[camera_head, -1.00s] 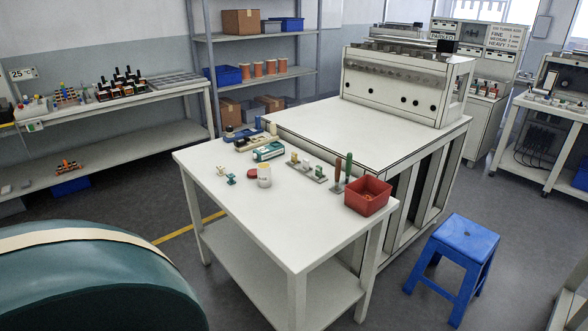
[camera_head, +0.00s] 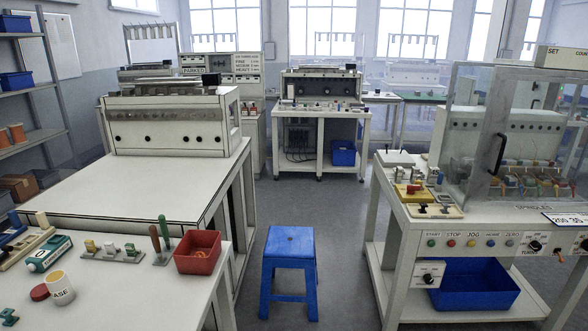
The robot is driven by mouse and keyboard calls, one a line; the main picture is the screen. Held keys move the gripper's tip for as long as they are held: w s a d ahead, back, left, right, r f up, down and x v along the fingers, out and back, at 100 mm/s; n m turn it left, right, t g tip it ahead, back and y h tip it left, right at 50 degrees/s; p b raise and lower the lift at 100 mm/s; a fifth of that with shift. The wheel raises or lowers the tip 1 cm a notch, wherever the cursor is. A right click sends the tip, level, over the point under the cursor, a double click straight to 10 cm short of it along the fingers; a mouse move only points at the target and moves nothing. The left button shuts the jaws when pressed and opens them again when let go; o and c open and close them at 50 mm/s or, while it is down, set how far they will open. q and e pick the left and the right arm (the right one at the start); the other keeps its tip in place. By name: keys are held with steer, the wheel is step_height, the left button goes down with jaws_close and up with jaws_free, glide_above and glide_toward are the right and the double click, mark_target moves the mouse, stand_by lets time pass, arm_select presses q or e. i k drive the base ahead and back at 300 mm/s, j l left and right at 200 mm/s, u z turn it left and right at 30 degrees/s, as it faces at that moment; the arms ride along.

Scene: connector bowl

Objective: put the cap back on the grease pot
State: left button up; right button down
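The grease pot (camera_head: 61,291) is a small white pot with a yellowish open top and lettering ending in "ASE". It stands upright on the white table at the lower left. The cap (camera_head: 40,292) is a small red disc lying on the table just left of the pot, not on it. I cannot tell whether the two touch. Neither of my grippers is in view.
On the same white table (camera_head: 130,303) are a teal-and-white box (camera_head: 50,253), a strip of small connectors (camera_head: 113,253), green and red handled tools (camera_head: 160,240) and a red bin (camera_head: 198,252). A blue stool (camera_head: 290,262) stands in the aisle, with a bench (camera_head: 420,225) at right.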

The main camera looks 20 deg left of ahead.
mark_target(58, 283)
steer(key=j+z, duration=0.15)
steer(key=j, duration=0.2)
steer(key=k+j+z, duration=0.15)
steer(key=j, duration=0.2)
steer(key=k+j+z, duration=0.1)
steer(key=j, duration=0.25)
steer(key=k+j, duration=0.1)
steer(key=j, duration=0.25)
steer(key=k+j+z, duration=0.1)
steer(key=j, duration=0.25)
steer(key=k+j+z, duration=0.1)
steer(key=j, duration=0.25)
steer(key=k+j, duration=0.15)
steer(key=j, duration=0.2)
steer(key=k+j, duration=0.15)
steer(key=j, duration=0.2)
steer(key=k+j, duration=0.2)
steer(key=j, duration=0.15)
steer(key=k+j, duration=0.15)
steer(key=j, duration=0.2)
steer(key=k+j, duration=0.15)
steer(key=j, duration=0.25)
